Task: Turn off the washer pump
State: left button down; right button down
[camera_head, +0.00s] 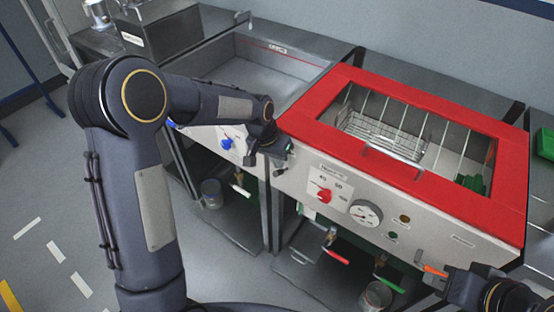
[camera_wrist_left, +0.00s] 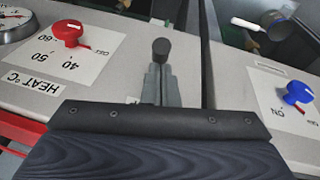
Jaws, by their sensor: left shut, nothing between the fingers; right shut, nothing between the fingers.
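The red-framed washer (camera_head: 400,90) has a front panel with a red knob (camera_head: 324,195), and the red knob (camera_wrist_left: 68,33) in the left wrist view is beside "HEAT °C", 40, 50 and 60. A blue knob (camera_head: 226,143) is on the sink unit's panel to the left; it also shows in the left wrist view (camera_wrist_left: 298,94), near "ON". My left gripper (camera_head: 279,168) is shut and empty between the two knobs. A dark rounded tip (camera_wrist_left: 162,47) shows right beyond its fingers (camera_wrist_left: 161,84); contact is unclear. My right gripper (camera_head: 421,259) is shut at lower right. No pump label is readable.
A round gauge (camera_head: 365,213) and small indicators sit right of the red knob. Pipes with red (camera_head: 334,256) and green (camera_head: 388,284) handles are below the washer. The sink basin (camera_head: 260,75) is empty. Open floor (camera_head: 215,260) is at front left.

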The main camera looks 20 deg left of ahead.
pick_arm(q)
jog(key=shift+s+a+f+t+b, duration=0.1)
jog(key=shift+s+f+t+b, duration=0.2)
jog(key=shift+b, duration=0.95)
jog(key=shift+s+a+f+m+t+h+b, duration=0.15)
jog(key=shift+s+f+t+h+b, duration=0.8)
jog(key=shift+b, duration=3.65)
jog(key=shift+s+a+f+m+t+h+b, duration=0.1)
jog(key=shift+a+f+t+b, duration=0.25)
jog(key=shift+t+b, duration=2.8)
jog(key=shift+s+a+f+m+g+h+b, duration=0.1)
jog(key=shift+s+f+g+h+b, duration=0.4)
jog(key=shift+b, duration=5.6)
jog(key=shift+f+t, duration=0.2)
jog(key=shift+t, duration=0.1)
